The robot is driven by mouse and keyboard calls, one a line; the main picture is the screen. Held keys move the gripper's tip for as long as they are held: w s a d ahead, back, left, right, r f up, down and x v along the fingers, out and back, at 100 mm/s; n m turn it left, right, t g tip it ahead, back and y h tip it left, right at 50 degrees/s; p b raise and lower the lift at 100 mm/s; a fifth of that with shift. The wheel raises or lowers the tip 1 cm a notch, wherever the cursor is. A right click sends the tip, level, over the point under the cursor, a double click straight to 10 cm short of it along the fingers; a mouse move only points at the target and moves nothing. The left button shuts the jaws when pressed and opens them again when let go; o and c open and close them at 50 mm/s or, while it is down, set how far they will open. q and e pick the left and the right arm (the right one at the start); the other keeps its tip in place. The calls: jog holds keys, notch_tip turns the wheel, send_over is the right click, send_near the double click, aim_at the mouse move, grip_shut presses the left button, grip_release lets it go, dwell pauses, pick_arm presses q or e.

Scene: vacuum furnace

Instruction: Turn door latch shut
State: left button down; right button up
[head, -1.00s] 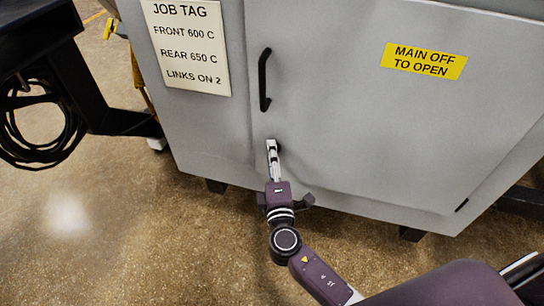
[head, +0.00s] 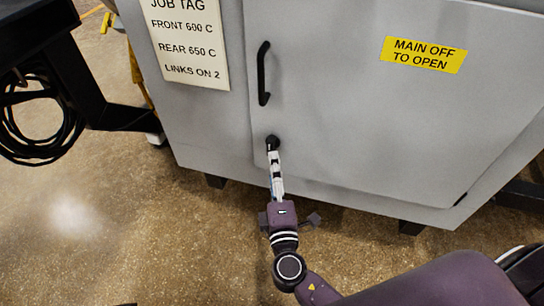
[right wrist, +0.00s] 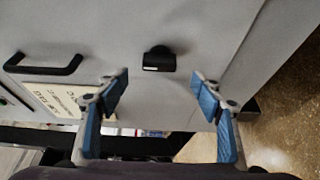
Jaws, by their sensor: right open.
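The grey cabinet door (head: 340,110) stands closed against its frame, as far as I can see. The door latch (head: 272,143) is a small black knob low on the door's left side, below the black bar handle (head: 263,73). In the right wrist view the latch (right wrist: 159,60) shows as a black stub with a flat bar, lying ahead of and between the fingers. My right gripper (right wrist: 158,92) is open with blue-padded fingers, empty and apart from the latch. In the head view the right gripper (head: 274,165) is just below the latch. My left gripper is not in view.
A white job tag (head: 188,42) is on the panel left of the door, and a yellow sign (head: 423,55) is on the door. A black frame with coiled cable (head: 40,130) stands at left. The floor (head: 150,240) in front is clear.

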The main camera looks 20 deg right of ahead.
jog(key=v, duration=0.5)
jog(key=shift+d, duration=0.1)
dwell(0.3)
